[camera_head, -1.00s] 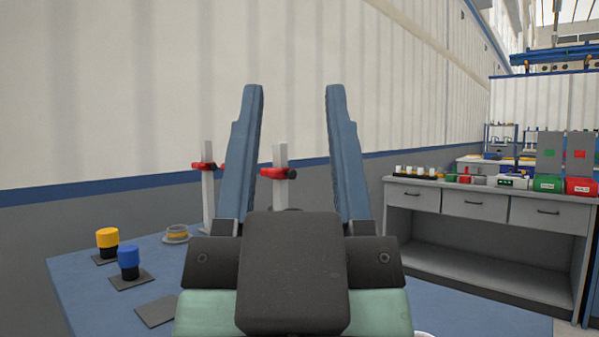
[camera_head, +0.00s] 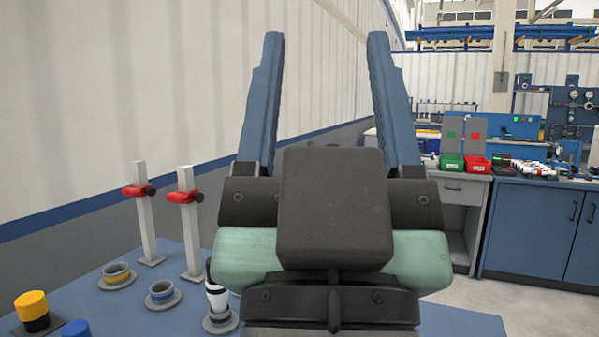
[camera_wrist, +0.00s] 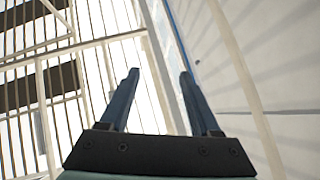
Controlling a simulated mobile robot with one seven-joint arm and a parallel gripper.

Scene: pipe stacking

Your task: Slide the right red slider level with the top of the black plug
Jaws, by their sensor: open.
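Two red sliders sit on upright white posts on the blue table. The right red slider (camera_head: 183,197) is high on the right post (camera_head: 190,236). The left red slider (camera_head: 137,190) is on the post beside it, also near the top. A black and white plug-like piece (camera_head: 216,294) stands in a grey ring base at the table's front, partly hidden by my arm; I cannot tell whether it is the task's black plug. My gripper (camera_head: 322,45) is open and empty, pointing up, well right of the posts. The wrist view shows its two open fingers (camera_wrist: 158,85) with nothing between them.
A yellow-capped peg (camera_head: 32,306) and a blue-capped peg (camera_head: 76,329) stand at the table's front left. Ring bases with a yellow band (camera_head: 117,274) and a blue band (camera_head: 161,293) lie nearby. Grey cabinets and blue cabinets (camera_head: 535,225) stand at the right.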

